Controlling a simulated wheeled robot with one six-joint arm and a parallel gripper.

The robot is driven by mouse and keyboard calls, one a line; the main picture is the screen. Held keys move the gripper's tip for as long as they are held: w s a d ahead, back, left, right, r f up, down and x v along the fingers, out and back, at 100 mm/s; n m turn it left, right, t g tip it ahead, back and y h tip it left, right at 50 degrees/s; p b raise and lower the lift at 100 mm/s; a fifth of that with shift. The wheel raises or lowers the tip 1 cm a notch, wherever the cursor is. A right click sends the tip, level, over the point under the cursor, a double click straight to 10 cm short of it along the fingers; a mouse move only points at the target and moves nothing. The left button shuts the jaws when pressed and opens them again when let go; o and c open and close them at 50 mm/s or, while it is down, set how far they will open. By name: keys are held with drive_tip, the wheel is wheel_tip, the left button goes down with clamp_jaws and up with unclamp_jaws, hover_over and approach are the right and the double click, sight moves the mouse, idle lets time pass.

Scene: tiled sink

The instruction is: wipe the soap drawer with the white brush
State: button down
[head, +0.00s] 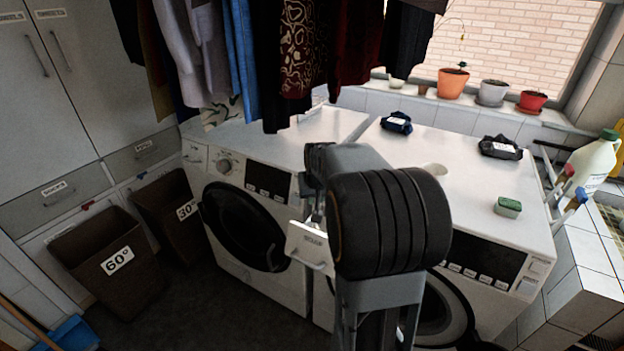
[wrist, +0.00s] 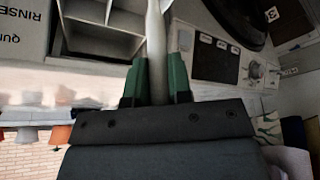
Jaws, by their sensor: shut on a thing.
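The soap drawer (head: 308,248) is pulled out from the front of the right washing machine in the head view. In the wrist view its open grey compartments (wrist: 103,38) show at the upper left. My gripper (wrist: 158,72) has green fingers shut on the pale handle of the white brush (wrist: 156,35). The handle runs up between the fingers, beside the drawer compartments in the picture. The brush's far end is cut off at the top edge, so I cannot tell whether it touches the drawer. In the head view my arm hides most of the gripper and brush.
The left washing machine (head: 254,218) stands beside the right one (head: 478,190). A green sponge (head: 508,207) and dark packs (head: 499,147) lie on the right machine. Clothes (head: 290,50) hang above. Brown laundry bins (head: 108,262) stand at left. Potted plants (head: 452,84) line the sill.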

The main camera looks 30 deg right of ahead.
wheel_tip(320, 180, up, 8)
drive_tip(key=a+p, duration=0.1)
drive_tip(key=p, duration=0.4)
drive_tip(key=shift+s+a, duration=0.35)
drive_tip(key=shift+s, duration=0.05)
idle(0.3)
